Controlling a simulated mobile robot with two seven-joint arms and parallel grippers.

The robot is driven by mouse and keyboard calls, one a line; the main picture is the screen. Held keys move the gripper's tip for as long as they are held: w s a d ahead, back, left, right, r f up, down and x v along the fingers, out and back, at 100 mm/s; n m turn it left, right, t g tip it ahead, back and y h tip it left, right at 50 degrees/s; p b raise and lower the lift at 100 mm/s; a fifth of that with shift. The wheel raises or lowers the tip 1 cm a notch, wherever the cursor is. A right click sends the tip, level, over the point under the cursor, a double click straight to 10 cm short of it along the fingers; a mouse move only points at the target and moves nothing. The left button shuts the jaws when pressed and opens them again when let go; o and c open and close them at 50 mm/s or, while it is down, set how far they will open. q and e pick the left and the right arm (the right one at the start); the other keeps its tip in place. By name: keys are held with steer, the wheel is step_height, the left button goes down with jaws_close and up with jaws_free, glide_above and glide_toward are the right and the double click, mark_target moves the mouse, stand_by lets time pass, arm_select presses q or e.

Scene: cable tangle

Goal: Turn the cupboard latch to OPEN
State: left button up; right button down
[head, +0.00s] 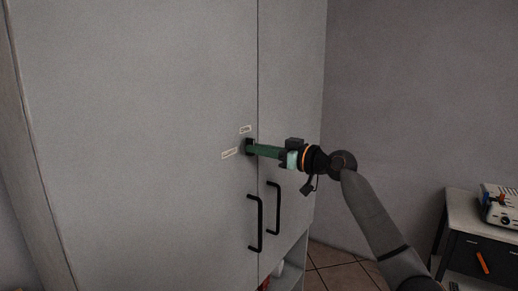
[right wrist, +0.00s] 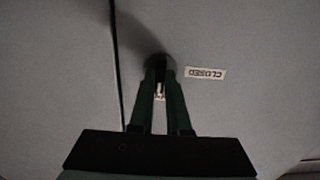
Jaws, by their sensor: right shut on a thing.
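The cupboard (head: 140,120) is tall and grey, and both its doors are shut. The dark latch (head: 248,146) sits on the left door, close to the seam. My right gripper (head: 255,149) comes in from the right with its green fingers shut on the latch. In the right wrist view my right gripper (right wrist: 160,70) covers most of the latch's round dark base (right wrist: 160,61), so how far the latch is turned is hidden. A label reading CLOSED (right wrist: 205,73) appears upside down beside the fingertips. My left gripper is not in view.
Two small labels, one upper (head: 246,129) and one lower left (head: 229,153), are too small to read in the head view. Two black door handles (head: 255,222) (head: 273,208) stand out below my right gripper. A side table (head: 470,215) with a device (head: 501,206) stands at the right.

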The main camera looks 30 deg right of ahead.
stand_by(0.3)
steer(key=c, duration=0.9)
jaws_free()
steer(key=shift+s, duration=0.1)
steer(key=b+v, duration=0.5)
steer(key=v, duration=0.7)
steer(key=shift+s+d, duration=0.1)
steer(key=shift+s, duration=0.05)
